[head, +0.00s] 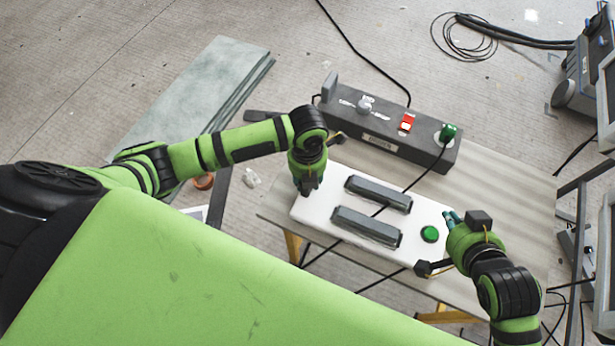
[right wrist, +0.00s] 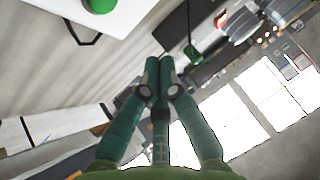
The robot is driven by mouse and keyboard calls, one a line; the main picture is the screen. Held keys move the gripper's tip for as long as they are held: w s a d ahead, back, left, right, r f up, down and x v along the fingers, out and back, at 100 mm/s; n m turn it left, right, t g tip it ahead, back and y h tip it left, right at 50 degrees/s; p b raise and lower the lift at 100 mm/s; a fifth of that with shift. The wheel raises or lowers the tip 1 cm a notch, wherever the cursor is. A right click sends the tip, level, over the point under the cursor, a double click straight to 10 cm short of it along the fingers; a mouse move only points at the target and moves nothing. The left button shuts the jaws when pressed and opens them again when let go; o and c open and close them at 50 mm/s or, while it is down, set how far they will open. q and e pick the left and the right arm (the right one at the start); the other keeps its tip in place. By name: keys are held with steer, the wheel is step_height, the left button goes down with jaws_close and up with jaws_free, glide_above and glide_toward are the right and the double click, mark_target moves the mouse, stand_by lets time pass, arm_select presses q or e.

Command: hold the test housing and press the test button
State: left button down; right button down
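The test housing (head: 335,193) is a long white box lying on the bench, with two dark grey bars on top. The round green test button (head: 430,233) is near its right end; it also shows at the top edge of the right wrist view (right wrist: 100,4). My left gripper (head: 305,188) points down at the housing's left end; its fingers are too small to tell open from shut or whether they touch. My right gripper (head: 452,217) is just right of the button, apart from it. In the right wrist view its fingers (right wrist: 158,70) are together and empty.
A dark grey power box (head: 375,141) stands behind the housing, with a red switch (head: 407,122) and a green plug (head: 447,132). A black cable runs from the plug across the housing. The bench (head: 505,205) is bare at right. Green-grey sheets (head: 215,85) lie at back left.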

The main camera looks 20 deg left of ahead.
mark_target(432, 237)
arm_select(q)
steer(key=shift+s+f, duration=0.1)
arm_select(e)
step_height(432, 237, down, 8)
steer(key=shift+f, duration=0.1)
stand_by(1.6)
steer(key=shift+f, duration=0.4)
steer(key=shift+r, duration=0.4)
steer(key=shift+r, duration=3.05)
